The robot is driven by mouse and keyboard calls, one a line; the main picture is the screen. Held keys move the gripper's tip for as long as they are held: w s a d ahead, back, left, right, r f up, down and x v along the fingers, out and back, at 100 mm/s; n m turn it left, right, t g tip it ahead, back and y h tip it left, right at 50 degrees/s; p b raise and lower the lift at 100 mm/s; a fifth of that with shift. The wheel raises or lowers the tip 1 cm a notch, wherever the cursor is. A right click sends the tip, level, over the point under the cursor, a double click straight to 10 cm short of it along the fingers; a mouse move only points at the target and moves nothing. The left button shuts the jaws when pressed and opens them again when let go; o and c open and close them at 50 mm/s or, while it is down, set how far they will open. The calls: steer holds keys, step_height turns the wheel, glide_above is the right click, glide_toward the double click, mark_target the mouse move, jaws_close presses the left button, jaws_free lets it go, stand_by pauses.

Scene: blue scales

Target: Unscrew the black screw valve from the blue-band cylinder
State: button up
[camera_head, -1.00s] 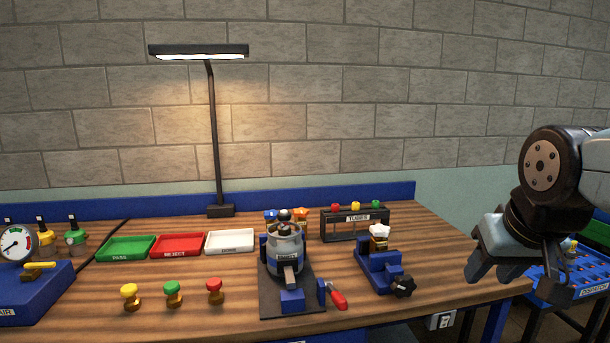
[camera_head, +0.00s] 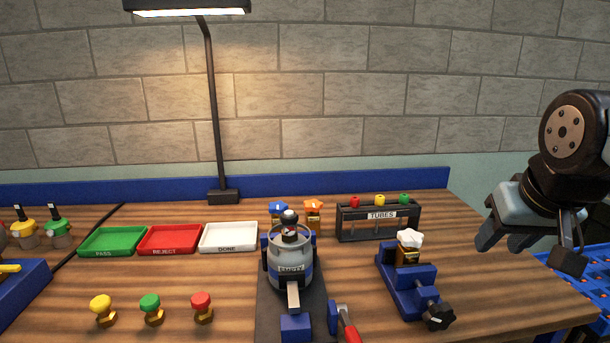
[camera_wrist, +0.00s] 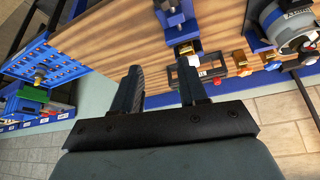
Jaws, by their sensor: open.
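A grey cylinder (camera_head: 289,264) with a label and a bluish band stands upright in a blue clamp on a dark base plate. A dark screw valve (camera_head: 290,236) sits on its top; small details there are hard to make out. The cylinder also shows at the upper right of the wrist view (camera_wrist: 285,22). My gripper (camera_head: 505,238) is in the air at the right, well away from the cylinder. In the wrist view my gripper (camera_wrist: 160,72) has its two fingers spread apart with nothing held between them.
A tube rack (camera_head: 378,217) and a blue vise (camera_head: 408,290) holding a white-topped amber bottle stand between cylinder and gripper. Green, red and white trays (camera_head: 228,237) lie left. Colored knobs (camera_head: 202,307) stand in front. A lamp (camera_head: 222,195) is behind.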

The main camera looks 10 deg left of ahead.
steer(key=shift+o, duration=1.3)
steer(key=shift+w+a+r, duration=0.2)
steer(key=shift+w+a, duration=0.05)
steer(key=shift+a, duration=0.05)
steer(key=n+g+y, duration=0.2)
steer(key=n+y, duration=0.1)
steer(key=n, duration=0.4)
glide_toward(290, 212)
steer(key=x, duration=1.3)
steer(key=shift+s, duration=0.1)
steer(key=shift+c, duration=0.5)
